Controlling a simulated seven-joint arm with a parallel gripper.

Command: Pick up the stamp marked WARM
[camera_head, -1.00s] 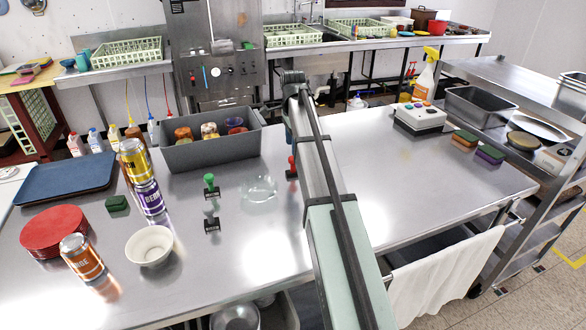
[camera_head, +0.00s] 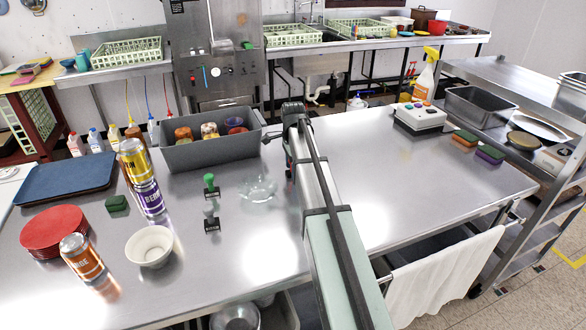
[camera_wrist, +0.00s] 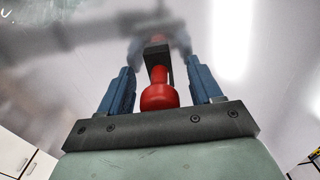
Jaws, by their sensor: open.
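In the wrist view, a red-handled stamp (camera_wrist: 158,97) with a dark block lies between the two blue fingers of my gripper (camera_wrist: 162,72). The fingers are open, with a gap on each side of the handle. No marking can be read on it. In the head view my arm hides most of this stamp and my gripper (camera_head: 289,168). A green-handled stamp (camera_head: 209,180) with a black base stands to the left. Another stamp with a greyish handle and black base (camera_head: 212,224) stands just in front of it. Their markings cannot be read.
A clear glass dish (camera_head: 258,188) sits left of my arm. A grey bin (camera_head: 210,152) with cups stands behind. Stacked cans (camera_head: 142,180), a white bowl (camera_head: 150,246) and red plates (camera_head: 54,232) are at left. The table right of my arm is clear up to the button box (camera_head: 419,118).

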